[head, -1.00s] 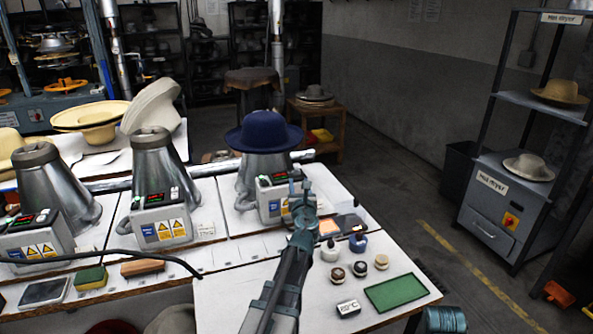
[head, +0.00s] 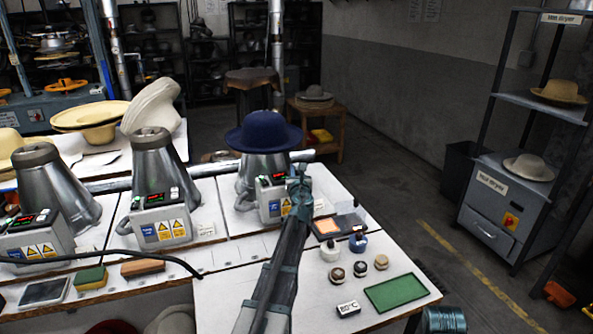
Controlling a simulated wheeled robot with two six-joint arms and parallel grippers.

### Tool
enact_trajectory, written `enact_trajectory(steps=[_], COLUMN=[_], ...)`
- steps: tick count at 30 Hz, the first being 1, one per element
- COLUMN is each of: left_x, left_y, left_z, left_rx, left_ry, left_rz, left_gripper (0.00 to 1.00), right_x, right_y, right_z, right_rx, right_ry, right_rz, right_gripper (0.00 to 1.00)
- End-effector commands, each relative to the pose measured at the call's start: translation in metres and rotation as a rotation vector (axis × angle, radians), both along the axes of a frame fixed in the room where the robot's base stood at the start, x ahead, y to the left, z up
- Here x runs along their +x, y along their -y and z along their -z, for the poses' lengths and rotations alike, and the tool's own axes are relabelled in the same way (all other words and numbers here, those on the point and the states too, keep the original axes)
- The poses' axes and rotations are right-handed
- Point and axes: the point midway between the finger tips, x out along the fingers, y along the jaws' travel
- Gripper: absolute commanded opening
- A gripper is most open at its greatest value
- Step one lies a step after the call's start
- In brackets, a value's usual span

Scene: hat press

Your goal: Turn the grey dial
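My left gripper (head: 299,178) is at the right end of the control box (head: 272,202) below the blue hat (head: 263,132). The gripper overlaps the box's right edge in the picture, and I cannot tell whether it touches. Its fingers are too small to tell open from shut. The box has a dark panel with a lit red display and yellow warning labels. I cannot make out a grey dial; that part of the box is behind the gripper. My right gripper is not in view.
Two more metal cones (head: 155,165) with control boxes stand to the left. Small round pots (head: 331,250), a green mat (head: 395,292) and a small white labelled block (head: 348,309) lie on the table right of my arm. A black cable crosses the table at left.

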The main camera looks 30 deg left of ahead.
Motion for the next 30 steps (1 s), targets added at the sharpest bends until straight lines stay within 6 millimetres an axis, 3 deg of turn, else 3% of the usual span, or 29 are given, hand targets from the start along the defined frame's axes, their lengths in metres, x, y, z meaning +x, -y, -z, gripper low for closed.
enact_trajectory(steps=[1,3,14,30], left_x=[-0.0001,-0.0001,-0.0006,-0.0001], left_y=[0.0002,0.0002,-0.0007,-0.0032], left_z=[0.0000,0.0000,0.0000,-0.0001], left_rx=[0.000,0.000,0.000,0.000], left_ry=[0.000,0.000,0.000,0.000], left_rz=[0.000,0.000,0.020,0.368], left_gripper=[0.10,0.00,0.00,0.00], right_x=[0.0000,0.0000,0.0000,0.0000], right_y=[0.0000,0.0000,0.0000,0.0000], right_z=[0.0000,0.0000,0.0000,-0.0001], right_rx=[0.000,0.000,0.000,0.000], right_ry=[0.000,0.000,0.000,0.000], right_rz=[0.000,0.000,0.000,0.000], right_gripper=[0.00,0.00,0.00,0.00])
